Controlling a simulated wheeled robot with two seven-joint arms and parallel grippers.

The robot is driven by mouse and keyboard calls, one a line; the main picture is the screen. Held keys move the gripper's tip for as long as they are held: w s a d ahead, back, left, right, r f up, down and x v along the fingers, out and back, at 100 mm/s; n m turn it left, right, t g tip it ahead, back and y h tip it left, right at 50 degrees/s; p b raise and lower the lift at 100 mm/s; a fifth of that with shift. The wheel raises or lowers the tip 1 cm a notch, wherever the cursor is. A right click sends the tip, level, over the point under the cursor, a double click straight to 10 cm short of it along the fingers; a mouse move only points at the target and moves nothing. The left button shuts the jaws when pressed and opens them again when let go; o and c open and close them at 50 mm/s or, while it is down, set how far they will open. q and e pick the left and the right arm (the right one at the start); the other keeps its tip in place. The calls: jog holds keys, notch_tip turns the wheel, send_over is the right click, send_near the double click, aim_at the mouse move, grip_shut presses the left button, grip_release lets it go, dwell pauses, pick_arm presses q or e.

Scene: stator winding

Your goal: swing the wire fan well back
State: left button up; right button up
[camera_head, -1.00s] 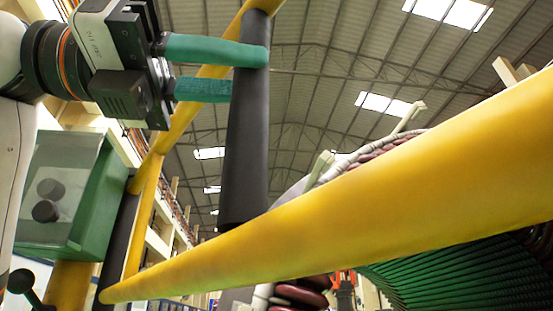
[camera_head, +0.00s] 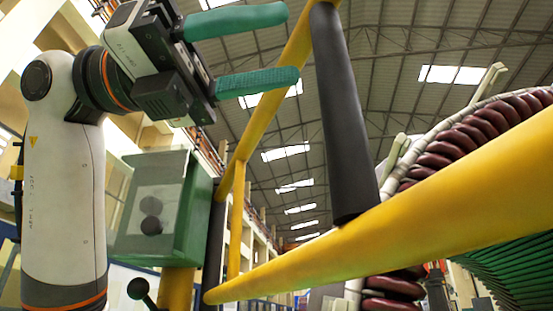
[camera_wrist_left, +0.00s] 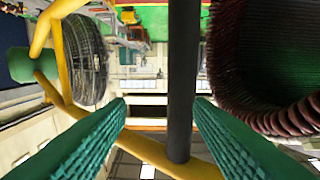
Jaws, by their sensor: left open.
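The wire fan (camera_wrist_left: 88,60), a round grey wire cage, shows at the left of the left wrist view beside yellow tubes. I cannot make it out in the head view. A black sleeved bar (camera_head: 345,110) stands between yellow tubes (camera_head: 400,205); it also shows in the left wrist view (camera_wrist_left: 182,80). My left gripper (camera_head: 292,45), with green ribbed fingers, is open and empty. Its fingertips are just left of the black bar in the head view, apart from it. In the left wrist view the bar stands beyond the gap between the fingers. My right gripper is out of view.
A stator with dark red coils (camera_head: 470,135) and green slots is at the right, behind the thick yellow tube.

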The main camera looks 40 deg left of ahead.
pick_arm(q)
jog(key=v, duration=1.1)
jog(key=shift+s, duration=0.4)
jog(key=shift+d, duration=0.2)
jog(key=shift+c, duration=0.2)
